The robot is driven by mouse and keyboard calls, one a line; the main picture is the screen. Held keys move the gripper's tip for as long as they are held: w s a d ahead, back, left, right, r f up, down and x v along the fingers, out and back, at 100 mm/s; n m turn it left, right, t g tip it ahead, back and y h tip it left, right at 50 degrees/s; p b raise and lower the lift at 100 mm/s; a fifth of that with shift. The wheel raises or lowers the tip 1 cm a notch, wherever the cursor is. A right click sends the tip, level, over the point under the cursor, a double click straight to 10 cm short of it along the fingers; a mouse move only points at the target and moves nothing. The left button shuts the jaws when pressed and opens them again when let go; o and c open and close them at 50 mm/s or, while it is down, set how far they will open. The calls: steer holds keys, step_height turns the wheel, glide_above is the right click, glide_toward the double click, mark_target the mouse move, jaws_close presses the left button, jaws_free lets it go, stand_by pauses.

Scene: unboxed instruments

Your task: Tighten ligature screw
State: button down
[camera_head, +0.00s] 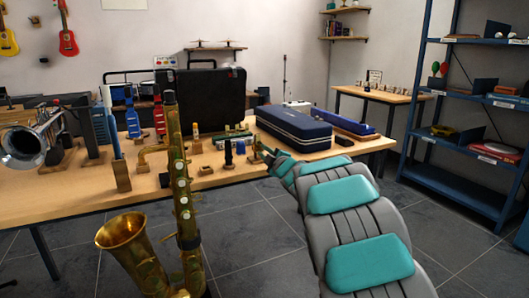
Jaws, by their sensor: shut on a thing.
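My gripper (264,153) is at the far end of my grey and teal arm, over the front part of the wooden table (70,197). It is small and partly hidden by my own arm. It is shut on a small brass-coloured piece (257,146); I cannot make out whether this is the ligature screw. A black upright mouthpiece-like piece (228,152) stands on a wooden block just left of my gripper, apart from it. No ligature screw can be told clearly at this size.
A brass saxophone (130,245) stands in front of the table, left of my arm. A dark blue case (293,130) lies behind my gripper, with a large black case (205,96) further back. Small stands crowd the table left. Blue shelves (465,185) stand at right.

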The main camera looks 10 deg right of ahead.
steer(key=c, duration=0.8)
jaws_free()
steer(key=shift+o, duration=0.2)
steer(key=b+v, duration=0.1)
steer(key=v, duration=0.7)
steer(key=shift+d, duration=0.1)
